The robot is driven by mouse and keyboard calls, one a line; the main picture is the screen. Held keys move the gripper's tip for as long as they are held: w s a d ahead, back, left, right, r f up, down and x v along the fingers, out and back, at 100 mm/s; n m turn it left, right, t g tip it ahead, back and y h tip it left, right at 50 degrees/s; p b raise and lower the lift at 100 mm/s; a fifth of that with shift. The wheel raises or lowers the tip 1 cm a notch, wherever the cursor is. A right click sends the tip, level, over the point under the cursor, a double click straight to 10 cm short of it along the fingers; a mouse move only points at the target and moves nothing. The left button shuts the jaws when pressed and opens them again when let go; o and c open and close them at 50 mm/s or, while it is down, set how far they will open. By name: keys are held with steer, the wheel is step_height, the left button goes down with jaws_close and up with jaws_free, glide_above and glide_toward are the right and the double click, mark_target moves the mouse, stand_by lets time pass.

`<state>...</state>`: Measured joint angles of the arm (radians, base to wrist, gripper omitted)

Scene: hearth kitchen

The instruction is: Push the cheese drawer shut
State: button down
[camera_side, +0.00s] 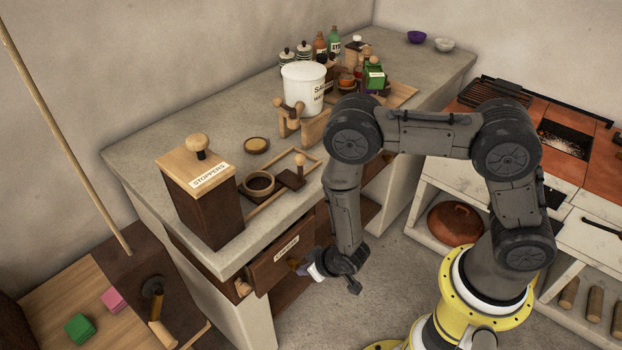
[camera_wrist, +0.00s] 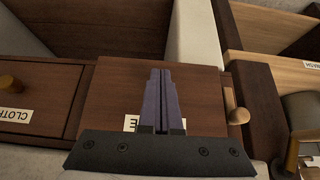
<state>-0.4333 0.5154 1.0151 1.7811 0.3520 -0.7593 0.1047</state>
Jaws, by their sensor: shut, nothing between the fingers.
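The cheese drawer (camera_side: 272,267) has a dark wooden front with a paper label under the counter's front edge in the side view. In the wrist view its brown front (camera_wrist: 112,92) fills the middle, and its label is mostly hidden by my fingers. My gripper (camera_side: 313,272) is shut and empty, with its pale violet fingers at the drawer front, by its brown knob. In the wrist view the fingers (camera_wrist: 161,75) lie together across the front. I cannot tell whether they touch it, or how far the drawer stands out.
A drawer labelled CLOTH (camera_wrist: 35,95) sits beside it in the wrist view. A wooden peg (camera_wrist: 237,110) is on the other side. The stoppers box (camera_side: 205,200) stands on the counter above. A low wooden surface with pink and green blocks (camera_side: 78,328) is at left.

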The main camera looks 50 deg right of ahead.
mark_target(294, 261)
steer(key=shift+w, duration=1.85)
steer(key=s+r, duration=0.1)
steer(key=s, duration=0.5)
step_height(294, 261, up, 8)
steer(key=shift+s, duration=0.1)
